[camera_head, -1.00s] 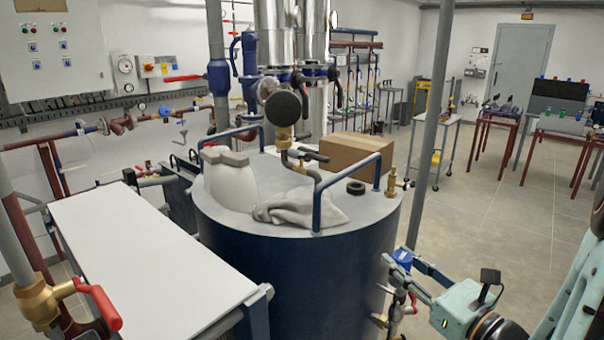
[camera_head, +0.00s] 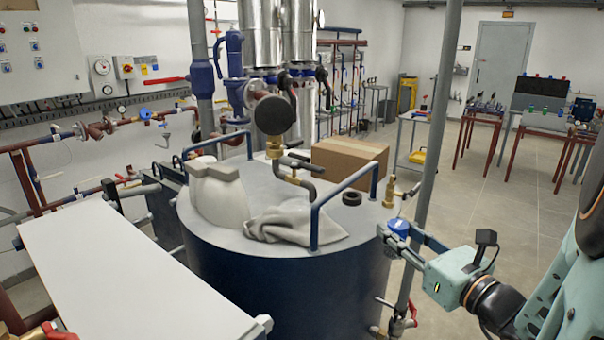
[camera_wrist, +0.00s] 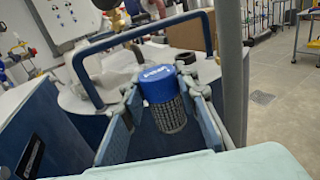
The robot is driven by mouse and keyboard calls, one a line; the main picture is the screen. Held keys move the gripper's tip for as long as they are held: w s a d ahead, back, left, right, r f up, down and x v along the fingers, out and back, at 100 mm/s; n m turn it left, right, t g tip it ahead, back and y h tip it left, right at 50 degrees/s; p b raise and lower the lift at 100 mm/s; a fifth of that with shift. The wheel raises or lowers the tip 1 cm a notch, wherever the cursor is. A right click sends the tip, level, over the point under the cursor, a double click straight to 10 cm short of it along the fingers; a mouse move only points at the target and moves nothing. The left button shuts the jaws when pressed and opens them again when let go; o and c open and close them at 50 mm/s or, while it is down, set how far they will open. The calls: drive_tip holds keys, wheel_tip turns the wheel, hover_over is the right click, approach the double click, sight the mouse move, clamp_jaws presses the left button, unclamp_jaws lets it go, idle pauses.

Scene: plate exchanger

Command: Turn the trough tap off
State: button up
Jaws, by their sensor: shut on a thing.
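My gripper (camera_head: 397,240), at lower right in the head view, is shut on a blue-capped cylinder (camera_wrist: 158,85) with a grey mesh-like body. Its blue cap also shows in the head view (camera_head: 399,228). The gripper is beside the right side of the dark blue tank, near a grey post. A brass valve with a red lever (camera_head: 50,332) is cut off at the bottom left. A red-handled valve (camera_head: 411,313) is low on the post, below my gripper. A blue-handled fitting (camera_head: 145,114) is on the left wall pipes. I cannot tell which is the trough tap.
The large tank (camera_head: 270,275) with blue rails, a cloth (camera_head: 295,224) and a cardboard box (camera_head: 349,161) fills the middle. The grey post (camera_head: 438,120) stands close to my arm.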

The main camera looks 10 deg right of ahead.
drive_tip(key=shift+w+a+r+p, duration=0.25)
drive_tip(key=shift+w+p, duration=0.25)
drive_tip(key=shift+p, duration=0.7)
drive_tip(key=shift+w+a+r+p, duration=0.15)
drive_tip(key=shift+w+p, duration=0.35)
drive_tip(key=shift+p, duration=0.65)
drive_tip(key=x, duration=0.8)
drive_tip(key=b+x, duration=0.1)
drive_tip(key=x, duration=0.6)
drive_tip(key=f+x, duration=0.1)
drive_tip(key=x, duration=0.7)
drive_tip(key=shift+w+a, duration=0.15)
drive_tip(key=shift+w, duration=0.1)
drive_tip(key=shift+s+f, duration=0.1)
drive_tip(key=shift+f, duration=0.2)
drive_tip(key=shift+s, duration=0.1)
drive_tip(key=shift+b, duration=0.3)
drive_tip(key=shift+f, duration=0.15)
drive_tip(key=o, duration=0.8)
